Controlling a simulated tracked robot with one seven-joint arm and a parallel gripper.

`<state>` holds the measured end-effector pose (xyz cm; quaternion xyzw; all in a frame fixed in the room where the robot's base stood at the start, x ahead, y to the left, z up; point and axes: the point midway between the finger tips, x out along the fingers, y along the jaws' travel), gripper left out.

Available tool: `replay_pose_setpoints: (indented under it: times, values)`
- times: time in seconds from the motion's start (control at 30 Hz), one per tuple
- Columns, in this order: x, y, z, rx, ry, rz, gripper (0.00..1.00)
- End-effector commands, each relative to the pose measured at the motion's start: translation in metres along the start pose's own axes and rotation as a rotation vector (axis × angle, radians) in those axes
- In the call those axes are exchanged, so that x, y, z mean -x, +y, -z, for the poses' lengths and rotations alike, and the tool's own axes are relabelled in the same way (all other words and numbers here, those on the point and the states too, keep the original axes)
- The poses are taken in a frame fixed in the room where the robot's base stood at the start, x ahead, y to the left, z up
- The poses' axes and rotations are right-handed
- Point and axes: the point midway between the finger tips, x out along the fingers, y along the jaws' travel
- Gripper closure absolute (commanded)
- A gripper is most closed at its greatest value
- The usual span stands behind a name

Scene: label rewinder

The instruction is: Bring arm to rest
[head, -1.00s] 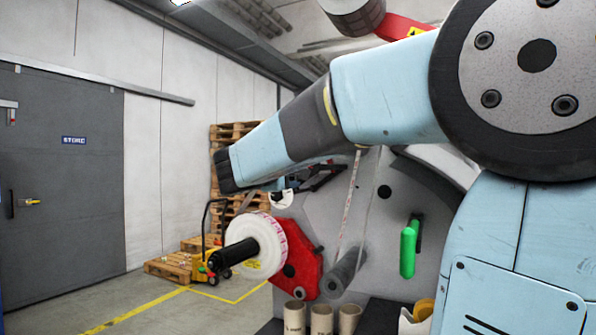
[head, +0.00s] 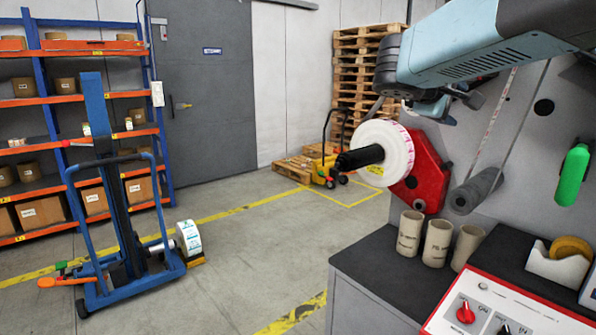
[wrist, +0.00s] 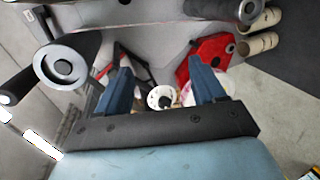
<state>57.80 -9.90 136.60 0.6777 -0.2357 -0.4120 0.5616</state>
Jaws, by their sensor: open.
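My gripper (wrist: 162,92) shows in the wrist view with its two blue fingers spread apart and nothing between them. Beyond the gap are a white label roll and the red bracket (wrist: 208,58) of the rewinder. In the head view my arm reaches in from the top right, and the gripper (head: 452,104) is partly hidden behind the wrist. It is in front of the grey machine panel, up and right of the white label roll (head: 400,150) on its black spindle. The red bracket (head: 420,178) is just below it.
Cardboard cores (head: 437,243) stand on the dark ledge, beside a tape dispenser (head: 556,262) and a control panel (head: 470,312). A green handle (head: 573,175) sticks out at right. A blue lift trolley (head: 110,200) and shelving (head: 75,105) stand left. The floor between is free.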

Motion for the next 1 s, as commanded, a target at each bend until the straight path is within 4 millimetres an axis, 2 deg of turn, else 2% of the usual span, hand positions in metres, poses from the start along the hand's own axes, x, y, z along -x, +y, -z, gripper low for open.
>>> replay_pose_setpoints:
  times: [0.03,0.1,0.3,0.4,0.6,0.8,1.0]
  values:
    - [0.003,-0.016,-0.016,-0.039,-0.007,0.067,0.31]
    - [0.007,-0.04,-0.033,-0.095,-0.017,0.166,0.31]
    - [0.031,-0.108,-0.071,-0.269,-0.027,0.44,0.31]
    - [0.048,-0.14,-0.085,-0.366,-0.027,0.573,0.31]
    - [0.086,-0.195,-0.1,-0.567,-0.013,0.824,0.31]
    - [0.115,-0.226,-0.103,-0.721,0.004,0.996,0.31]
    - [0.124,-0.234,-0.103,-0.776,0.011,1.055,0.31]
